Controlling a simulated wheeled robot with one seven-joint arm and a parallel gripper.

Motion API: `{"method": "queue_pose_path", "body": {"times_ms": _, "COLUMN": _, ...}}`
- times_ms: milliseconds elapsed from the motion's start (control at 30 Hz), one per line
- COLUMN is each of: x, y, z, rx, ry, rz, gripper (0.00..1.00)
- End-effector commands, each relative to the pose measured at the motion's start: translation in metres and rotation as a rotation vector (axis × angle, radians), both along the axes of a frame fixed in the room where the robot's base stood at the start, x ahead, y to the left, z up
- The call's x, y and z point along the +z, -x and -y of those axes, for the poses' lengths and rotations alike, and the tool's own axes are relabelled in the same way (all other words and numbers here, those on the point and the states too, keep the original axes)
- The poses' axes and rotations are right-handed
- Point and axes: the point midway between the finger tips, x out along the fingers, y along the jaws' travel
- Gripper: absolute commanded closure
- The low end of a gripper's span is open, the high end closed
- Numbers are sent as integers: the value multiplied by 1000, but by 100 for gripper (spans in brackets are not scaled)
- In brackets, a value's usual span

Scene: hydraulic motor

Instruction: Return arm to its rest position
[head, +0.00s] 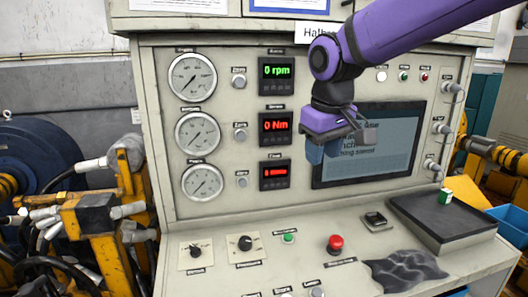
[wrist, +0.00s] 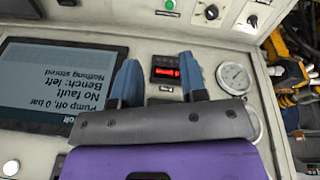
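My arm (head: 400,28) is purple and reaches in from the upper right, in front of the control panel. My gripper (head: 330,148) hangs down before the left part of the screen (head: 385,160), apart from the panel as far as I can tell. In the wrist view my gripper (wrist: 161,72) shows two blue fingers set apart with nothing between them. The screen (wrist: 55,85) reads pump off, 0 bar, no fault, bench left, nothing stored.
The grey console has three gauges (head: 198,133), lit displays (head: 276,125), a red button (head: 335,243) and knobs (head: 245,243). A black tray (head: 440,232) with a small green-and-white box (head: 446,196) and a dark crumpled cloth (head: 404,270) lie on the desk. Yellow machinery (head: 100,220) stands left.

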Motion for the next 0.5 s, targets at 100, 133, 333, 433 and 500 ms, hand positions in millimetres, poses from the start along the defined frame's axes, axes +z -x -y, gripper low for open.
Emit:
{"method": "queue_pose_path", "body": {"times_ms": 100, "x": 13, "y": 25, "z": 41, "rx": -76, "ry": -26, "rz": 35, "gripper": 61}}
{"method": "queue_pose_path", "body": {"times_ms": 133, "x": 15, "y": 32, "z": 51, "rx": -96, "ry": -33, "rz": 41, "gripper": 61}}
{"method": "queue_pose_path", "body": {"times_ms": 333, "x": 22, "y": 81, "z": 105, "rx": -217, "ry": -74, "rz": 93, "gripper": 61}}
{"method": "queue_pose_path", "body": {"times_ms": 433, "x": 21, "y": 107, "z": 128, "rx": -277, "ry": -94, "rz": 120, "gripper": 61}}
{"method": "queue_pose_path", "body": {"times_ms": 500, "x": 18, "y": 125, "z": 142, "rx": -319, "ry": -109, "rz": 140, "gripper": 61}}
